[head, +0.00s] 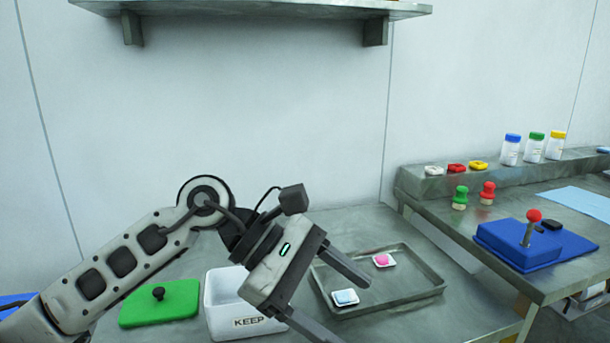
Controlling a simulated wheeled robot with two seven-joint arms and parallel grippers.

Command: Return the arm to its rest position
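My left arm comes in from the left, and its gripper (346,302) is open with two dark fingers apart. It hangs above the table between a white box and a grey metal tray (425,289). I see nothing between the fingers. The white box (222,318) is lettered "KEEP" and is partly hidden behind the gripper. My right gripper is not in view.
A green lid (160,303) with a black knob lies left of the box. On the right bench stand a blue base with a red-knobbed lever (520,245), green (460,198) and red (487,193) pegs, and several capped jars (534,148). A shelf (250,9) hangs above.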

